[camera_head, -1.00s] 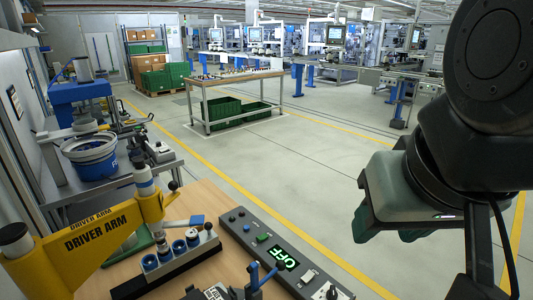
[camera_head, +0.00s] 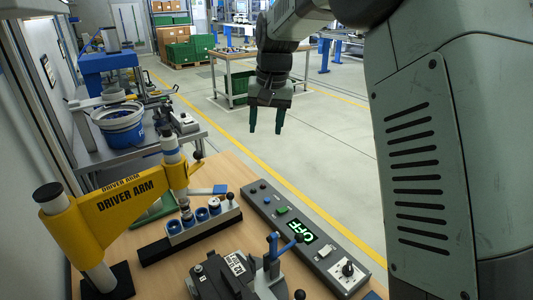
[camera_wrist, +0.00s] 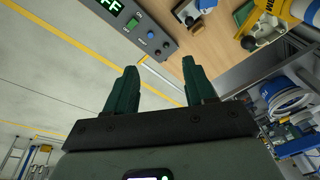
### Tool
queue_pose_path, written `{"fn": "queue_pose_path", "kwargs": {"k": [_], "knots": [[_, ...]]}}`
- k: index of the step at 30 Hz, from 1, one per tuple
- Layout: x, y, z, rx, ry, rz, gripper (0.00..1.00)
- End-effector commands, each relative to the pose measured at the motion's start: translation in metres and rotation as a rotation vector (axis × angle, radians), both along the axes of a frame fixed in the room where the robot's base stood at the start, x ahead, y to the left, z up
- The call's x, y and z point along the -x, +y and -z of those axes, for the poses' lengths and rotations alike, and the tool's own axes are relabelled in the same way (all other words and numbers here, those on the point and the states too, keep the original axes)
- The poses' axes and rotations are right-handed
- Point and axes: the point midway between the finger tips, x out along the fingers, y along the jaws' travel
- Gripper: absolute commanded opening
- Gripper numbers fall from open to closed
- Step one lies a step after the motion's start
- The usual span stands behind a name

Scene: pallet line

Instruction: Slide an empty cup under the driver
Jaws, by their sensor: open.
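The yellow driver arm (camera_head: 115,207), lettered DRIVER ARM, stands at the left of the wooden bench in the head view. Its vertical driver (camera_head: 174,165) is at the arm's far end. Several small blue cups (camera_head: 201,215) sit in a grey rack (camera_head: 205,229) beside the driver; I cannot tell which are empty. My gripper (camera_head: 266,130) hangs beyond the bench over the floor, fingers down, apart and empty. In the wrist view my gripper (camera_wrist: 160,85) has nothing between its green fingers. The yellow driver arm (camera_wrist: 290,10) shows at the top right there.
A control box (camera_head: 300,232) with a green OFF display lies along the bench's right side. A dark fixture with a blue clamp (camera_head: 277,250) is at the front.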

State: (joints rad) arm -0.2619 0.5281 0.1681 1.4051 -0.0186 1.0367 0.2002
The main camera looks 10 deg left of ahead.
Motion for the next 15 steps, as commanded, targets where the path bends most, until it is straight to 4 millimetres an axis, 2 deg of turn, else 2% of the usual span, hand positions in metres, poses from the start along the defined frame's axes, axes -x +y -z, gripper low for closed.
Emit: {"fn": "queue_pose_path", "kwargs": {"k": [1, 3, 6, 9, 12, 15], "knots": [[-0.012, 0.018, 0.026, -0.007, 0.033, -0.009, 0.54], [-0.025, 0.04, 0.056, -0.02, 0.066, -0.013, 0.54], [-0.037, 0.067, 0.098, -0.035, 0.109, -0.014, 0.54], [-0.043, 0.085, 0.131, -0.047, 0.143, -0.011, 0.54], [-0.046, 0.096, 0.153, -0.054, 0.163, -0.008, 0.54], [-0.047, 0.102, 0.165, -0.057, 0.174, -0.006, 0.54]]}}
